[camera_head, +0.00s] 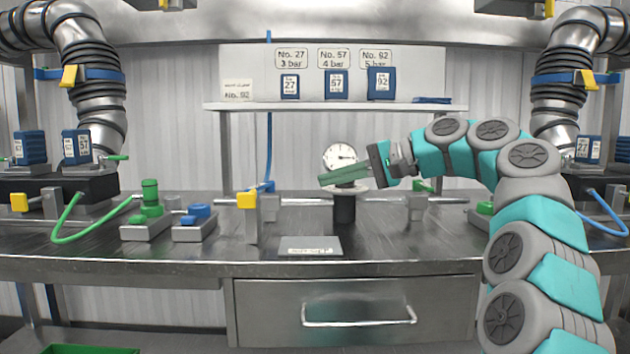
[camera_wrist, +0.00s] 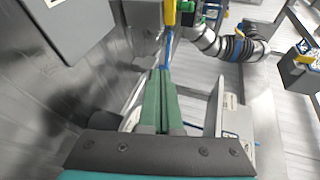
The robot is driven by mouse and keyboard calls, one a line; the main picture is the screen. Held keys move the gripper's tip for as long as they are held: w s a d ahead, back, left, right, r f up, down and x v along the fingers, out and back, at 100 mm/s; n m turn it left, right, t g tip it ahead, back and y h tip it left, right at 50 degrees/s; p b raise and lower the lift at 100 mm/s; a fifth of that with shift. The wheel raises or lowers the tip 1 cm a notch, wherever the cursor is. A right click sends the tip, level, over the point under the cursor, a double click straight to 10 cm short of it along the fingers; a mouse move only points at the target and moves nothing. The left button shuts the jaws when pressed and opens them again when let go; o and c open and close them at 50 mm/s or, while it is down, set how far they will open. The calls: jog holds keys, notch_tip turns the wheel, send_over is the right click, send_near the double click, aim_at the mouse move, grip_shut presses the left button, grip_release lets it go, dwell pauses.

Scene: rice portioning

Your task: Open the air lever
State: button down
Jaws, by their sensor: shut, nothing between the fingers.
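A blue lever-like fitting (camera_head: 263,187) sits on the horizontal pipe behind a yellow block (camera_head: 247,200) on a metal post, left of the gauge. A green fitting (camera_head: 424,186) sits on the same pipe at the right. I cannot tell for certain which is the air lever. My gripper (camera_head: 322,179) is shut and empty, its green fingers pointing left in front of the gauge, right of the blue fitting. In the wrist view the closed fingers (camera_wrist: 160,74) point toward a blue piece (camera_wrist: 168,48) and the yellow block (camera_wrist: 170,12), with no clear contact.
A round gauge (camera_head: 340,157) on a black base stands behind my fingers. A shelf (camera_head: 230,106) with blue numbered packs is above. Green (camera_head: 150,210) and blue (camera_head: 197,216) valve-like devices stand at left.

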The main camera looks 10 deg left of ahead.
jog(key=b, duration=0.1)
send_near(260, 190)
jog(key=x, duration=0.4)
jog(key=shift+w+f, duration=0.1)
jog(key=shift+f, duration=0.4)
jog(key=shift+w+a, duration=0.2)
jog(key=shift+a, duration=0.95)
jog(key=shift+s+a+r, duration=0.1)
jog(key=shift+s, duration=0.05)
jog(key=shift+a+m+t, duration=0.1)
jog(key=shift+m+t, duration=0.4)
jog(key=shift+s+a, duration=0.1)
